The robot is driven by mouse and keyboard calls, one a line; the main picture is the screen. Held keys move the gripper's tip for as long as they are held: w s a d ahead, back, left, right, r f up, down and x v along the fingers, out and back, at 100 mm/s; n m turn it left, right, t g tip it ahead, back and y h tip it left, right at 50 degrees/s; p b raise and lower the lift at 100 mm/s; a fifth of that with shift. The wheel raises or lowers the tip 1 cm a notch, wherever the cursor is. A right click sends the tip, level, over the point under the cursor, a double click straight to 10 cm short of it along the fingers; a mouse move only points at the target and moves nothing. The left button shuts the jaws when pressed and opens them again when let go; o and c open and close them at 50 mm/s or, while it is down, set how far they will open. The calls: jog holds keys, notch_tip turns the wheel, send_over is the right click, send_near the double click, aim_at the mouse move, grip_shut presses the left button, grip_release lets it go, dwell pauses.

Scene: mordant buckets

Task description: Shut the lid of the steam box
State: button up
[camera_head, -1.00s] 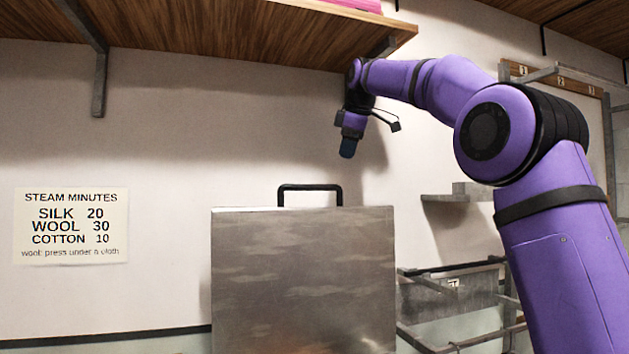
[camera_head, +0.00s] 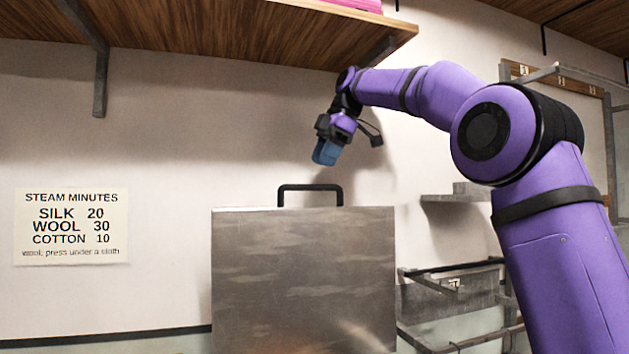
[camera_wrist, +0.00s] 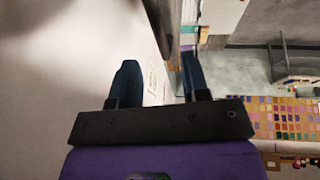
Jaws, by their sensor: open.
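The steam box lid (camera_head: 303,280) is a grey metal panel standing upright in the head view, with a black handle (camera_head: 310,188) on its top edge. The box body below it is out of view. My gripper (camera_head: 326,152) is above the handle and apart from it, pointing down. In the wrist view my gripper (camera_wrist: 158,82) is open, with two dark blue fingers spread and nothing between them. A grey edge, perhaps the lid's, shows beyond the fingers in that view.
A wooden shelf (camera_head: 210,30) on metal brackets hangs above, close to my arm. A small wall ledge (camera_head: 457,197) and a metal rack (camera_head: 455,290) stand to the right. A steam minutes sign (camera_head: 71,226) is on the left wall.

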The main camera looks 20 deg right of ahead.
jog(key=shift+x, duration=2.95)
grip_shut()
